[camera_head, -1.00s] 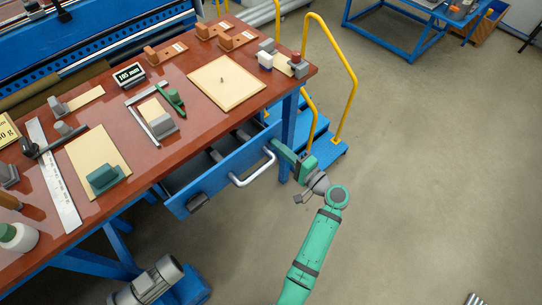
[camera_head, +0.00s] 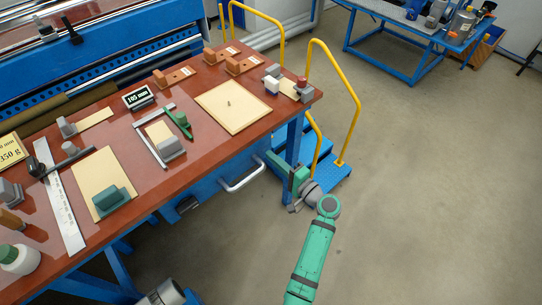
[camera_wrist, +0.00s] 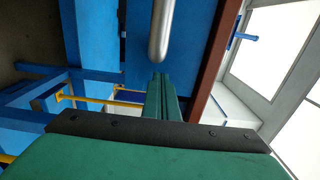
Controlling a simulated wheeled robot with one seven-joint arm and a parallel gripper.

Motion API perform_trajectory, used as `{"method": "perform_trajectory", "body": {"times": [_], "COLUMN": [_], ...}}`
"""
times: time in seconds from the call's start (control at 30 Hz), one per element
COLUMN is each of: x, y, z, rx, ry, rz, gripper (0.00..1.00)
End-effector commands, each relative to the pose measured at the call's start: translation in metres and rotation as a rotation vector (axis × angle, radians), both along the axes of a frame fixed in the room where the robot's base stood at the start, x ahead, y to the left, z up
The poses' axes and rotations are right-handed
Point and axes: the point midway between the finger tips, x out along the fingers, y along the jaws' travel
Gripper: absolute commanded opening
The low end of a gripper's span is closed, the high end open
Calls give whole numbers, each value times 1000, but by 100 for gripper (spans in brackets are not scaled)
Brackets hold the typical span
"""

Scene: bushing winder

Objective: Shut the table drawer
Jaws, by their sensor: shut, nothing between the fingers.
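The blue table drawer (camera_head: 211,187) sits under the front edge of the brown-topped table, and no open interior shows in the head view. Its silver handle (camera_head: 245,175) sticks out from the front. My green gripper (camera_head: 272,158) is at the right end of the drawer front, right of the handle; its tips are partly hidden there. In the wrist view my closed, empty fingers (camera_wrist: 161,82) point toward the blue front (camera_wrist: 193,45), with the handle (camera_wrist: 159,35) just beyond the tips. I cannot tell whether the fingers touch the front.
The table top (camera_head: 205,135) carries boards, a ruler, a display and several small blocks. A blue table leg (camera_head: 293,140) and blue steps (camera_head: 328,172) with yellow rails (camera_head: 345,75) stand close to my gripper.

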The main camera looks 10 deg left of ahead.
Motion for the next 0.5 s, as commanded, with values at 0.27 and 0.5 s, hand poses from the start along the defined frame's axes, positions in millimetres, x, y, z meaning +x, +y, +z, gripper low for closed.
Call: {"method": "perform_trajectory", "body": {"times": [0.27, 0.5], "x": [-34, -62], "y": [-36, -75], "z": [0, 0], "rx": [1, -1], "ry": [-1, -1], "rz": [10, -1], "gripper": [0, 0]}}
